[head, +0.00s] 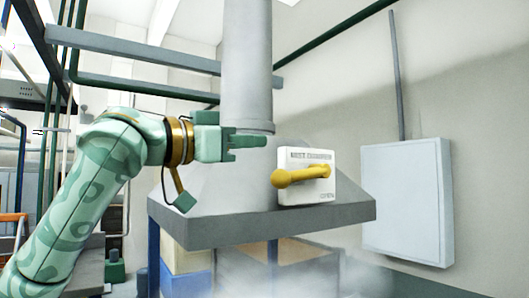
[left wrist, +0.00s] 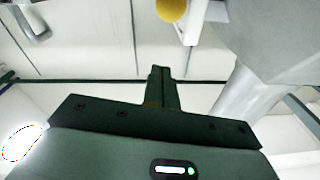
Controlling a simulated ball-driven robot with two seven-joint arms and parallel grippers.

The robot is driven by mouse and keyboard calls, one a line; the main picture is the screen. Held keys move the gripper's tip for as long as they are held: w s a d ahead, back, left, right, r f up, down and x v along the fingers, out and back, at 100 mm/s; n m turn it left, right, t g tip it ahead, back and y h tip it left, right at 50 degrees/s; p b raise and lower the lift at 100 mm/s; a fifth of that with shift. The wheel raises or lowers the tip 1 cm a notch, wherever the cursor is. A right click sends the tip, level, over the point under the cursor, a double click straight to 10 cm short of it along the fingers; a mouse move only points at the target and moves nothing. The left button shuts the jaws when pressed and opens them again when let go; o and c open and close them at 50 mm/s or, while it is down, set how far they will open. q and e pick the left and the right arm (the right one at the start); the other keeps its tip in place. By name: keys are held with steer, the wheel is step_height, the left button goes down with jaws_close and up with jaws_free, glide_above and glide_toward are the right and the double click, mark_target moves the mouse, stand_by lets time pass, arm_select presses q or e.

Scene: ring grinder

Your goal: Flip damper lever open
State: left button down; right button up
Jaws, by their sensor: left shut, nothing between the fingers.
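The damper lever (head: 302,176) is a yellow bar with a round yellow knob at its left end. It lies nearly level across a white plate (head: 325,197) on the front of the grey hood (head: 222,190). Lettering on the plate is too small to read surely. In the head view my left gripper (head: 262,141) is shut and empty, up and to the left of the lever and apart from it. In the left wrist view my shut fingers (left wrist: 161,72) point up the picture, and the lever's yellow knob (left wrist: 172,9) shows beyond them at the top edge. My right gripper is not in view.
A grey duct (head: 246,65) rises from the hood behind my left gripper. Green pipes (head: 140,92) and a blue-grey beam cross the background. A grey wall box (head: 407,200) hangs at right. Pale haze and boxes (head: 186,258) lie under the hood. Space before the plate is free.

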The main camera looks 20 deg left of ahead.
mark_target(301, 175)
arm_select(q)
steer(key=w+f, duration=0.1)
steer(key=w+d+f, duration=0.1)
steer(key=w+f+p, duration=0.1)
steer(key=shift+w+d+f, duration=0.15)
steer(key=shift+d+f, duration=0.1)
steer(key=shift+d, duration=0.1)
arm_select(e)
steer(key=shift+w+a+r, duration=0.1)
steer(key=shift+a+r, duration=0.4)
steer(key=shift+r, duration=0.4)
arm_select(q)
steer(key=shift+d, duration=0.1)
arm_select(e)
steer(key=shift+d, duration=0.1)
